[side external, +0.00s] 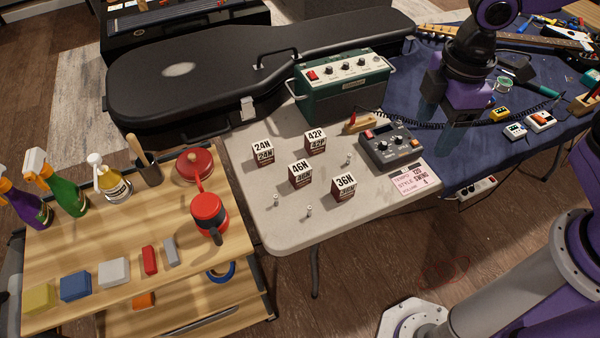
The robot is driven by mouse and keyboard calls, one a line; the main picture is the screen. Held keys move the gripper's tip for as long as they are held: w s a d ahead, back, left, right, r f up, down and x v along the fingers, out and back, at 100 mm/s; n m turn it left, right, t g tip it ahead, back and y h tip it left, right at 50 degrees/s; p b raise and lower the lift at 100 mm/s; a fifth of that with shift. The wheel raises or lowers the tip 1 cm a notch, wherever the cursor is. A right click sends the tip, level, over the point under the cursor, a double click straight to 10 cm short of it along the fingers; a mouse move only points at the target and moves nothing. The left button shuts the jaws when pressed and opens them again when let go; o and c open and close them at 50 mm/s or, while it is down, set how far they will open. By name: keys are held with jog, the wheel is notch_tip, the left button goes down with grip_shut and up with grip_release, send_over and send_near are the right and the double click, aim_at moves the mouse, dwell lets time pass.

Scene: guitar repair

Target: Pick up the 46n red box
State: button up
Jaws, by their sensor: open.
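The 46N box (300,176) is a small dark-red cube with a white top marked "46N". It sits upright on the white table (255,221), in the middle of the side external view. Three similar boxes stand around it: 24N (263,153) behind left, 42P (316,142) behind right and 36N (344,188) in front right. My gripper (437,126) is at the upper right, above the blue-covered table edge, well to the right of the boxes. Its fingers point down, apart and empty.
A grey control pedal (388,147) and a green amplifier (343,90) stand right of and behind the boxes. A black guitar case (190,88) lies behind.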

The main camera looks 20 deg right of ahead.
jog(key=w+a+f+n, duration=0.2)
jog(key=w+a+f, duration=0.2)
jog(key=w+a, duration=0.55)
jog(key=n, duration=0.2)
send_over(300, 167)
notch_tip(300, 167, down, 8)
notch_tip(300, 167, down, 11)
jog(key=shift+s+d+r, duration=0.1)
jog(key=shift+r, duration=0.05)
jog(key=shift+f, duration=2.85)
jog(key=c, duration=1.1)
